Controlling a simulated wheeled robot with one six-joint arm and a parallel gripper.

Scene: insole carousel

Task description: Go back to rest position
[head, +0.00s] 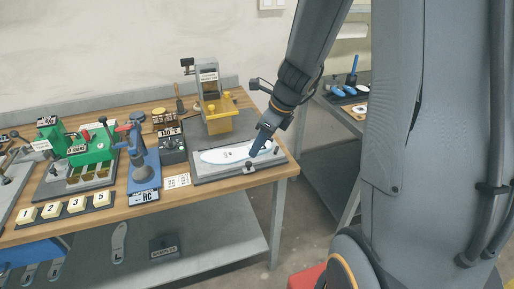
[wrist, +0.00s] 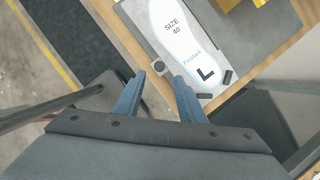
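My gripper (head: 262,142) is over the right part of a grey plate (head: 205,176) at the bench's front right corner. In the wrist view its two blue fingers stand apart, with nothing held in the gap between the fingertips (wrist: 160,79). A white insole (head: 225,155) lies on the plate. It also shows in the wrist view (wrist: 172,45), marked "SIZE 40" and "L". The fingertips are near its L end; I cannot tell their height above the plate. A small round knob (wrist: 158,67) shows just beyond the fingertips.
The wooden bench (head: 112,222) carries a yellow-based machine (head: 218,122), a blue press (head: 143,165), a green machine (head: 92,150) and several numbered blocks (head: 76,205). A lower shelf (head: 208,243) holds a dark box (head: 164,248). Another table (head: 340,112) stands behind at right.

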